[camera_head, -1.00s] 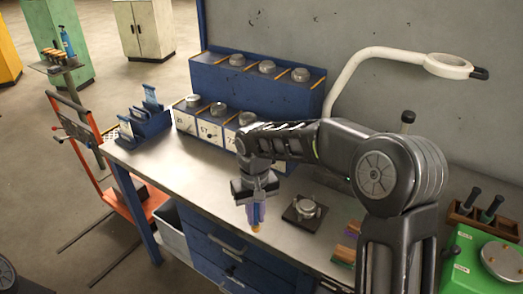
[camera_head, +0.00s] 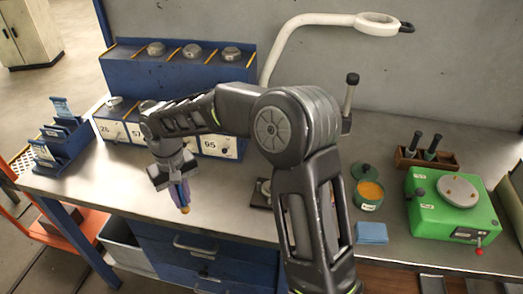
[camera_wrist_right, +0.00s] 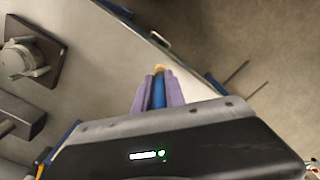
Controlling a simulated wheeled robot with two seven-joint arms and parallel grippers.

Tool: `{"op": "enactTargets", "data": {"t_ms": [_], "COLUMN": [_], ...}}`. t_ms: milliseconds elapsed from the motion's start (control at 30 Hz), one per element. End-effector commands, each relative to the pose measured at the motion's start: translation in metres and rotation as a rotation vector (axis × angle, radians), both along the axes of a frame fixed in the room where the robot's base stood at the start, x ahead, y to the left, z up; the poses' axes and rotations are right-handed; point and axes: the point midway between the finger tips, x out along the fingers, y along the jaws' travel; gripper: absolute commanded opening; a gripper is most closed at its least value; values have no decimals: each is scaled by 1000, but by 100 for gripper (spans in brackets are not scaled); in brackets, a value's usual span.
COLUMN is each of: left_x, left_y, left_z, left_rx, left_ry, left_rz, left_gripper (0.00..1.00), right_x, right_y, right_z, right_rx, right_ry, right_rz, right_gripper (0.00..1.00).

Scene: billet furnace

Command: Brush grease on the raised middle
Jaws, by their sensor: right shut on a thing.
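My right gripper (camera_head: 180,192) has purple fingers and is shut on a slim blue brush (camera_wrist_right: 158,92) with a tan tip. The tip points down near the bench's front edge, clear of other things. A metal part (camera_wrist_right: 24,58) on a dark square plate (camera_wrist_right: 48,62) lies at the left of the wrist view. My arm hides most of it in the head view, where part of the plate (camera_head: 259,207) shows right of the gripper. An open green tin (camera_head: 368,206) with orange grease (camera_head: 371,190) stands right of my arm. My left gripper is not in view.
A green device (camera_head: 440,215) with a round metal plate stands at the right, near a wooden rack (camera_head: 425,160). A blue pad (camera_head: 372,233) lies before the tin. A blue shelf (camera_head: 180,78) and white lamp (camera_head: 330,20) stand behind. The bench's left front (camera_head: 95,180) is clear.

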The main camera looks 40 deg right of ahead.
Motion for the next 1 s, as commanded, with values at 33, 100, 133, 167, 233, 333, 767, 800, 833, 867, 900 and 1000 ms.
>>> {"op": "enactTargets", "data": {"t_ms": [33,100,133,167,233,333,767,800,833,867,900,1000], "left_x": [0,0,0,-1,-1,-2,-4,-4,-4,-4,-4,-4], "left_y": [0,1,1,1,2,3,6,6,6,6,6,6], "left_z": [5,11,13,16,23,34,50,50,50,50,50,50], "left_rx": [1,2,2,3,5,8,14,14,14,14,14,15], "left_ry": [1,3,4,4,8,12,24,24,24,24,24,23], "left_rz": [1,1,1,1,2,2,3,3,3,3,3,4], "left_gripper": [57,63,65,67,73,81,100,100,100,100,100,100], "right_x": [-2,-6,-8,-11,-21,-40,-95,-95,-94,-94,-94,-94], "right_y": [-12,-31,-41,-52,-80,-121,-201,-201,-201,-201,-201,-201], "right_z": [9,19,24,30,44,65,104,103,103,103,103,103], "right_rx": [-1,-2,-4,-4,-6,-6,-2,-2,-2,-2,-2,-2], "right_ry": [-2,-3,-4,-4,-5,-5,-2,-2,-2,-2,-2,-2], "right_rz": [-60,-181,-246,-316,-503,-794,-1472,-1472,-1472,-1471,-1470,-1469], "right_gripper": [0,0,0,0,0,0,0,0,0,0,0,0]}}
